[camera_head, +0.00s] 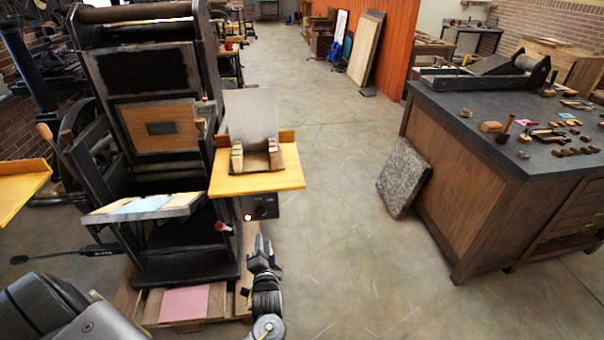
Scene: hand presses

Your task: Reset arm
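The yellow shelf (220,184) holds a grey plate (252,113) between wooden blocks. A control box (262,207) hangs below it. A stone slab (403,178) leans on a wooden cabinet (470,180) at the right, with tools on its top. The floor between is clear.

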